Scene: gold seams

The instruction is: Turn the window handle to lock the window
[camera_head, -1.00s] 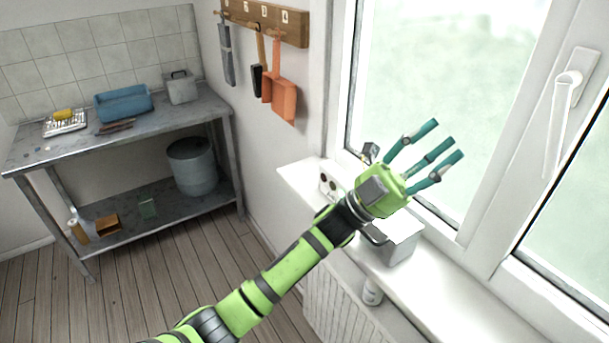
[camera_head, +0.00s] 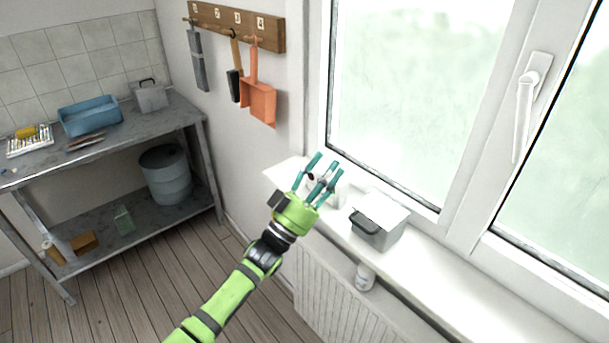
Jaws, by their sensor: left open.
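The white window handle (camera_head: 525,105) is on the frame between two panes at the upper right, its lever pointing down. The window (camera_head: 420,95) appears closed, though I cannot tell whether it is locked. My left gripper (camera_head: 319,180) is open, its teal fingers spread and empty. It is in front of the left end of the windowsill, well to the left of the handle and lower in the picture. My right gripper is not in view.
A grey box with a handle (camera_head: 379,222) stands on the white windowsill (camera_head: 450,275), right of my gripper. A white radiator (camera_head: 335,300) is below. A rack (camera_head: 237,24) with hanging tools is on the wall. A metal workbench (camera_head: 110,140) stands at left.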

